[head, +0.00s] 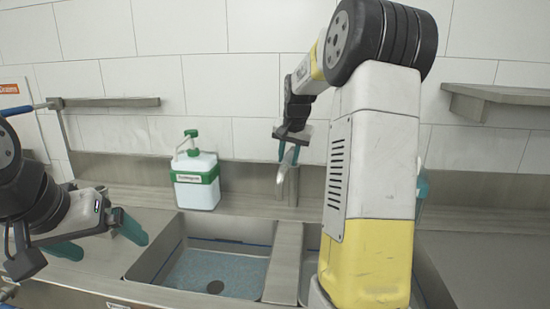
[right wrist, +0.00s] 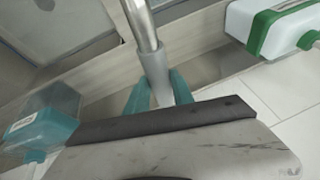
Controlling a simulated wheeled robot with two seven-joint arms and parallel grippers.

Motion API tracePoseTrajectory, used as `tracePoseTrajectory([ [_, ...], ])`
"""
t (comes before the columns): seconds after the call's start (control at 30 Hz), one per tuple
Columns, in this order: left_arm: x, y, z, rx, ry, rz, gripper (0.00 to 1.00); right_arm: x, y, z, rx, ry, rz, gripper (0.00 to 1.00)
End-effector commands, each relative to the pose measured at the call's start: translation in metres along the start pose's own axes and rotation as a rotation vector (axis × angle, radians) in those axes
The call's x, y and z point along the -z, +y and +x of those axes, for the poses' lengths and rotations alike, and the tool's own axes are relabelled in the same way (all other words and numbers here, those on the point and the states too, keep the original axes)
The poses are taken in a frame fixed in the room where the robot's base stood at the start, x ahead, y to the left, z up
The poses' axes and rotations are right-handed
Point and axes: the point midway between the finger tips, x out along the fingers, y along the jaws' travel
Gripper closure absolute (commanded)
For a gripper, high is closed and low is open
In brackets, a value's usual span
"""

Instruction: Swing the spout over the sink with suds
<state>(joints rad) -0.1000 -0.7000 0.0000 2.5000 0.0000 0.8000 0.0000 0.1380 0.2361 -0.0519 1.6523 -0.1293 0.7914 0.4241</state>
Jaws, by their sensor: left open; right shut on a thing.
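The metal spout (head: 286,167) rises behind the two sinks, near the divider (head: 285,262). My right gripper (head: 291,152) is shut on it; its teal fingers (right wrist: 158,90) sit either side of the spout tube (right wrist: 143,28) in the right wrist view. The tube's free end runs out of that view. The left sink (head: 172,248) has a speckled pale blue bottom and a dark drain. The right sink (head: 432,283) is mostly hidden behind my right arm, so I cannot tell whether it holds suds. My left gripper (head: 98,240) is open and empty over the left counter.
A white and green pump bottle (head: 195,182) stands behind the left sink. A clear and teal bottle (right wrist: 42,125) shows on the spout's other side in the right wrist view. Wall shelves hang at left (head: 105,102) and right (head: 500,94). The counter behind the sinks is otherwise largely clear.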

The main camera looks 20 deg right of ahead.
Motion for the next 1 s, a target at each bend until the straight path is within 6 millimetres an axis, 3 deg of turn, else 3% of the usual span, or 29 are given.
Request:
tracePoseTrajectory([
  [0.6, 0.000, 0.000, 0.000, 0.000, 0.000, 0.000, 0.05, 0.013, -0.083, 0.022, -0.189, 0.105, 0.459, 1.00],
  [1.0, 0.000, 0.000, 0.000, 0.000, 0.000, 0.000, 0.05, 0.030, -0.110, 0.035, -0.276, 0.149, 0.673, 1.00],
])
